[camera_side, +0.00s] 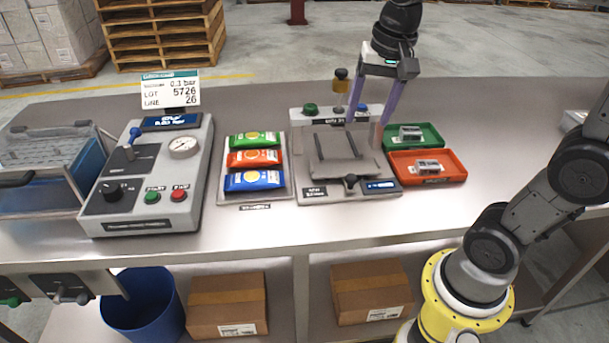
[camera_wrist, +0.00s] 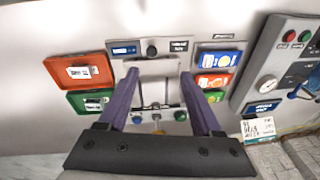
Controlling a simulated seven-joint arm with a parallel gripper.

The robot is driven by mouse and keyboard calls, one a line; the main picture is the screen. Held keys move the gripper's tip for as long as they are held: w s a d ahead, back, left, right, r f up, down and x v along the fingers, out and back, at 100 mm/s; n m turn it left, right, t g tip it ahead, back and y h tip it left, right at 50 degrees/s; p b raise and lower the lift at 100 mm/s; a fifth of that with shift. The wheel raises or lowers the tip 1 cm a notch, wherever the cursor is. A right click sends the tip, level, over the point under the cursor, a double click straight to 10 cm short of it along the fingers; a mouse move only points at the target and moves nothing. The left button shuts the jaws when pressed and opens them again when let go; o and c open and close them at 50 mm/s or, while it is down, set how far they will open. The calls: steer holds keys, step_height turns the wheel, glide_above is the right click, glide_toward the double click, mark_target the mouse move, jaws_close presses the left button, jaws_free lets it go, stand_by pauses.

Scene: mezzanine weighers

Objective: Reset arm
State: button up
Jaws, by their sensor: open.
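My gripper (camera_side: 368,122) has two purple fingers spread apart, pointing down, with nothing between them. The side view does not make the height clear. In the wrist view my gripper (camera_wrist: 160,73) is open over the same device (camera_wrist: 152,68), its fingers either side of the device's middle.
Green tray (camera_side: 432,129) and red tray (camera_side: 455,160), each holding a small metallic item, stand right of the device. Three coloured packets (camera_side: 254,158) lie on a tray to its left.

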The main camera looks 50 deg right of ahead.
steer(key=s+a+f+n+t, duration=0.1)
steer(key=s+a+f+n, duration=0.1)
steer(key=s+n, duration=0.3)
steer(key=s+a+f+n+t, duration=0.1)
steer(key=s+a+n+t, duration=0.1)
steer(key=s+n, duration=0.3)
steer(key=shift+s+f, duration=0.35)
steer(key=shift+s, duration=0.45)
